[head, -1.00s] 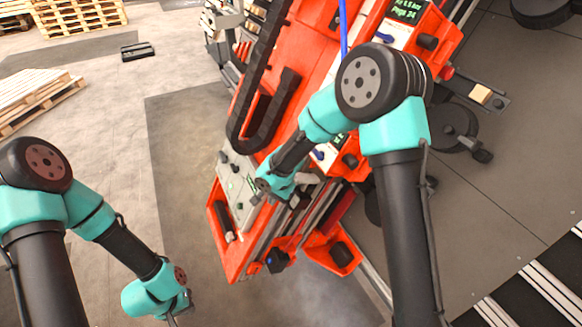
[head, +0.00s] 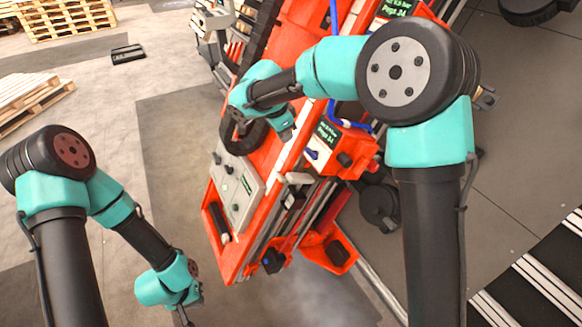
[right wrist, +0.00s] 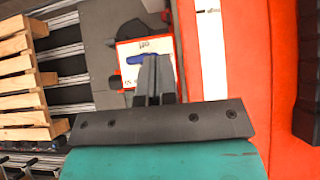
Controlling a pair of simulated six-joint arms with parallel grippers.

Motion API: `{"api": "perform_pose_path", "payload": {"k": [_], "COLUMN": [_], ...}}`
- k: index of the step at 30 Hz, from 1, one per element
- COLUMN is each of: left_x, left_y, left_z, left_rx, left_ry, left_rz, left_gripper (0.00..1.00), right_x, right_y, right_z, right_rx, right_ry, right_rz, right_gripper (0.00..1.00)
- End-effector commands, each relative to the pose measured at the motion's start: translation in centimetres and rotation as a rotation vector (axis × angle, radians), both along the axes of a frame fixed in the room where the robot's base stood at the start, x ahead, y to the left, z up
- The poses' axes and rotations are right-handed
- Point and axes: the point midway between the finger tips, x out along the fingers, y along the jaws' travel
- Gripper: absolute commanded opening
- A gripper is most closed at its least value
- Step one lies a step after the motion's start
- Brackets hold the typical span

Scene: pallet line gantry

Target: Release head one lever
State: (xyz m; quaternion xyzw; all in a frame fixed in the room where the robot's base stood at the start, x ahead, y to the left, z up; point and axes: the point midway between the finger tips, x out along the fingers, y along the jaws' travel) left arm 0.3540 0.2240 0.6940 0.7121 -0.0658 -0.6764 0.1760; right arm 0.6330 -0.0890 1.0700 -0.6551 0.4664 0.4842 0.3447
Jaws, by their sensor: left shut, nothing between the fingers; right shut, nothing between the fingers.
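A blue lever (head: 311,154) sits on a white panel of the orange machine, beside a small green-lettered display (head: 328,132). In the head view the right gripper (head: 289,137) hangs above the machine's edge, left of the lever. My left gripper (head: 184,317) is shut and empty, low over the floor.
A grey control panel (head: 236,192) with knobs lies on the machine's lower end. A second display (head: 396,8) is further up. A black cable chain (head: 258,40) runs along the machine. Wooden pallets (head: 30,100) stand at the left. The floor between left arm and machine is clear.

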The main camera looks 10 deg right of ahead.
Motion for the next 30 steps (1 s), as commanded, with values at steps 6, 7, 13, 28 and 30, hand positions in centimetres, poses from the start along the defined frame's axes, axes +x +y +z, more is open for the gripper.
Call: {"api": "perform_pose_path", "payload": {"k": [6, 7, 13, 28, 30], "left_x": [0.0, 0.0, 0.0, 0.0, 0.0], "left_y": [0.0, 0.0, 0.0, 0.0, 0.0], "left_z": [0.0, 0.0, 0.0, 0.0, 0.0], "left_rx": [0.000, 0.000, 0.000, 0.000, 0.000], "left_ry": [0.000, 0.000, 0.000, 0.000, 0.000], "left_rz": [0.000, 0.000, 0.000, 0.000, 0.000], "left_gripper": [0.00, 0.00, 0.00, 0.00, 0.00], "right_x": [0.0, 0.0, 0.1, 0.9, 0.9], "right_y": [0.0, 0.0, -0.3, -2.6, -2.9], "right_z": [-0.1, -0.1, -1.2, -8.9, -10.0], "right_rx": [0.001, 0.001, -0.001, 0.000, 0.001], "right_ry": [0.001, 0.001, 0.002, 0.003, 0.004], "right_rz": [0.002, 0.002, 0.003, 0.003, 0.002], "right_gripper": [0.00, 0.00, 0.00, 0.00, 0.00]}}
